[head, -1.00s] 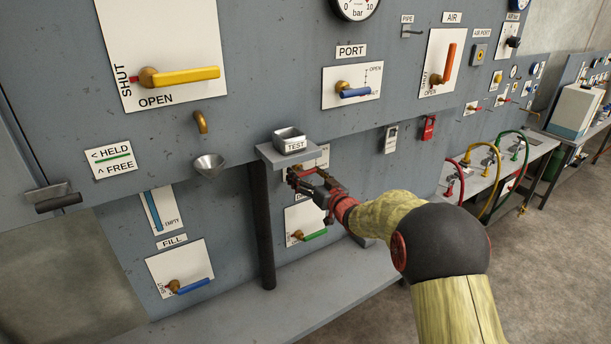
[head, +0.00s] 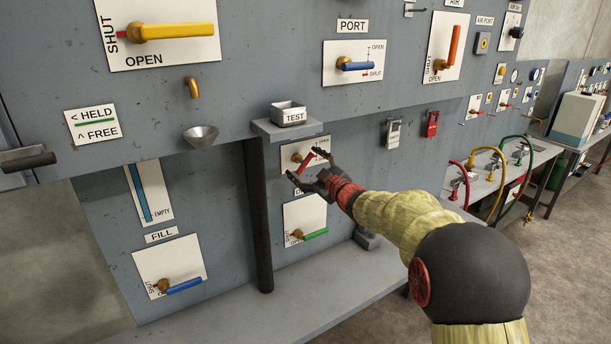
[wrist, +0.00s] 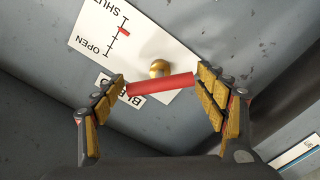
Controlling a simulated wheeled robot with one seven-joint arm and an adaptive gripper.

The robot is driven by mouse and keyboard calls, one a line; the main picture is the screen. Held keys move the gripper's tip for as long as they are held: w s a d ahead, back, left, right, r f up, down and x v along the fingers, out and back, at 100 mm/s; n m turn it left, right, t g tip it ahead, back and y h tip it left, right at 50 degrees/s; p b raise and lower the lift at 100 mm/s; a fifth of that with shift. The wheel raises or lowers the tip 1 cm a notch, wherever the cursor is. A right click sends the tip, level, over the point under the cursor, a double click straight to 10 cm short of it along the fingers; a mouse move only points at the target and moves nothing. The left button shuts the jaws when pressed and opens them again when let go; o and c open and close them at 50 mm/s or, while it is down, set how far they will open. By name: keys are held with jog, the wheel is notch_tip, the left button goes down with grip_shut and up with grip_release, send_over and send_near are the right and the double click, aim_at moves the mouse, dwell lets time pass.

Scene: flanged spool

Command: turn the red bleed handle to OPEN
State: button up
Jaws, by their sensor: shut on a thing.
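The red bleed handle (wrist: 160,85) is a red bar in front of a brass knob (wrist: 157,68) on a white plate. It lies across the space between the two fingers of my gripper (wrist: 166,98), one padded finger near each end. My gripper is shut on it. The plate (wrist: 95,32) carries SHUT and OPEN with a marked scale, and a red mark sits near SHUT. A partly covered BLEED label (wrist: 120,92) is beside the plate. In the head view the handle (head: 305,163) slants up to the right between the fingers of my gripper (head: 304,165).
Just above stands a small TEST tray (head: 289,115) on a ledge with a dark post (head: 260,215) at the left. A green handle (head: 315,234) is close below. Blue, yellow and orange handles are on other plates. A bench (head: 230,315) runs along the bottom.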

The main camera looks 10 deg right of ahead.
jog(key=n+b, duration=0.6)
jog(key=shift+f+n, duration=0.2)
jog(key=shift+n, duration=0.1)
jog(key=n+b, duration=0.3)
jog(key=shift+n+b, duration=0.3)
jog(key=n+b, duration=0.3)
jog(key=shift+n, duration=0.3)
jog(key=n+b, duration=0.2)
jog(key=shift+n, duration=0.4)
jog(key=n+b, duration=0.2)
jog(key=n, duration=0.1)
jog(key=shift+n, duration=0.3)
jog(key=n, duration=0.3)
jog(key=shift+r+b, duration=0.1)
jog(key=shift+b, duration=0.3)
jog(key=shift+n, duration=1.6)
